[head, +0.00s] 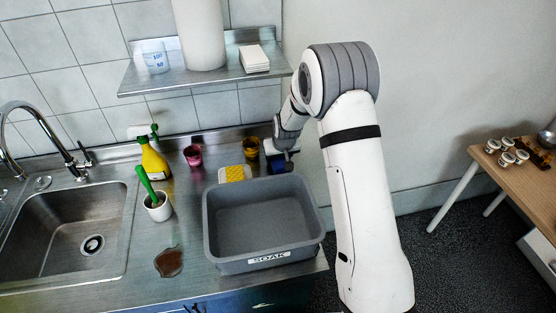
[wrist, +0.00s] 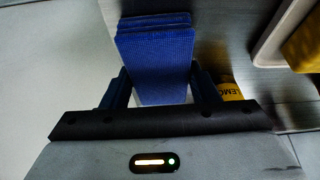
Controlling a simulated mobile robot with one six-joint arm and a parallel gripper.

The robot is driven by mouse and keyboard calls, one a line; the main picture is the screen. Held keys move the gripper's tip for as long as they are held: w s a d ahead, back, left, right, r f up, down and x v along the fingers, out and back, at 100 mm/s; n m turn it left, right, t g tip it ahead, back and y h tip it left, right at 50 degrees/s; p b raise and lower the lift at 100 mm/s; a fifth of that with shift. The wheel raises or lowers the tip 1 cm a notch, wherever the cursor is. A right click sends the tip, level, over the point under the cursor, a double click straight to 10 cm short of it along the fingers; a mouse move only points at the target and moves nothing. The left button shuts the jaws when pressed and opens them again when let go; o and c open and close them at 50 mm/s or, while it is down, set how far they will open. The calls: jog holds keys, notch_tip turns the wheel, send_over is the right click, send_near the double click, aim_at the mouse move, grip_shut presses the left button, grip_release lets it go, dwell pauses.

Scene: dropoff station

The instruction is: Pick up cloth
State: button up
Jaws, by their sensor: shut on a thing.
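The blue cloth (wrist: 155,50) looks folded into layers and sits between the two fingers of my gripper (wrist: 158,82) in the wrist view. The fingers press on its left and right sides. In the head view my gripper (head: 284,158) is at the back right of the steel counter, just behind the grey tub. Only a small dark blue part of the cloth (head: 273,170) shows there, the rest hidden by my gripper and the tub rim. I cannot tell whether the cloth is touching the counter.
The grey SOAK tub (head: 265,259) stands in front of my gripper. A shelf (head: 205,77) hangs above. A brown puddle (head: 169,262) lies near the sink (head: 70,235).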

jog(key=shift+c, duration=1)
jog(key=shift+r+b, duration=0.5)
jog(key=shift+r, duration=0.35)
jog(key=shift+w+d+r+b, duration=0.1)
jog(key=shift+d+r+b, duration=0.2)
jog(key=shift+r, duration=0.1)
jog(key=shift+d+r+b, duration=0.15)
jog(key=shift+r+b, duration=0.15)
jog(key=shift+r, duration=0.1)
jog(key=w+d+b, duration=0.3)
jog(key=d+b, duration=0.2)
jog(key=d, duration=1.1)
jog(key=shift+w+d, duration=0.2)
jog(key=shift+d, duration=0.2)
jog(key=shift+r, duration=0.1)
jog(key=o, duration=0.4)
jog(key=c, duration=0.3)
